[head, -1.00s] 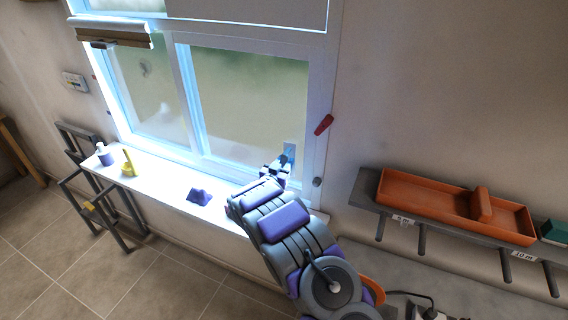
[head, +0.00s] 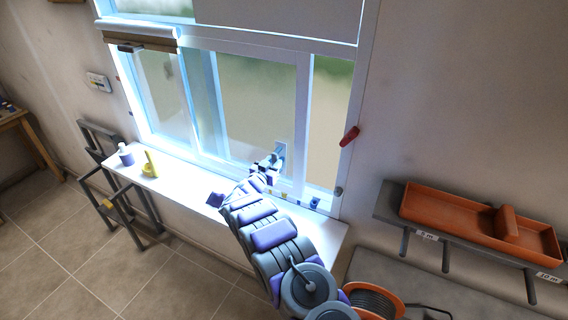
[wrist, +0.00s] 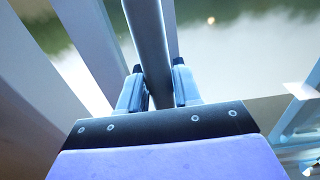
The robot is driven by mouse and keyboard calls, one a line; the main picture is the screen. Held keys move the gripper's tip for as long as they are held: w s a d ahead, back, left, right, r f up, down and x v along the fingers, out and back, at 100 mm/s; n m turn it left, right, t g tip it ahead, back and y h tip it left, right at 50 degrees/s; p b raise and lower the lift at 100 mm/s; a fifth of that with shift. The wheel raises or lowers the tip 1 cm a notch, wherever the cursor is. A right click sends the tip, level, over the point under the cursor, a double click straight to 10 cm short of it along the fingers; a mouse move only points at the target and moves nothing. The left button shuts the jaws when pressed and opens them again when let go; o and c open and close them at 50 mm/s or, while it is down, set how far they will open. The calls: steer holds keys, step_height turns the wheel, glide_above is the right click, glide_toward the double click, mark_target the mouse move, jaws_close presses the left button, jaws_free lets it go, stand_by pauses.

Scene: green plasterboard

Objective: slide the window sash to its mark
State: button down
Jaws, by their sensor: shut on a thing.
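The window sash (head: 301,110) is a pale-framed pane in the window's right half, with an open gap to its right. Its handle plate (head: 281,149) is near the sash's lower right. My gripper (head: 268,164) is at the handle. In the wrist view, my gripper (wrist: 158,88) is shut on a dark round handle bar (wrist: 149,40), with one finger on each side. I cannot tell which one is the sash's mark.
A purple block (head: 215,199), a yellow object (head: 150,165) and a white-topped bottle (head: 126,155) stand on the sill (head: 180,188). A red lever (head: 349,136) is right of the window. An orange tray (head: 470,222) rests on a shelf at right.

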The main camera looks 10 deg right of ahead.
steer(key=shift+w+a, duration=0.1)
steer(key=shift+w, duration=0.05)
steer(key=c, duration=1.2)
jaws_free()
steer(key=shift+r, duration=0.15)
steer(key=shift+o, duration=1.4)
steer(key=shift+w+f, duration=0.1)
steer(key=shift+f, duration=0.1)
steer(key=shift+o, duration=0.2)
steer(key=shift+a, duration=0.65)
steer(key=shift+d, duration=0.5)
steer(key=b+v, duration=0.1)
steer(key=v, duration=1.6)
steer(key=shift+a+b, duration=0.35)
steer(key=shift+f, duration=0.1)
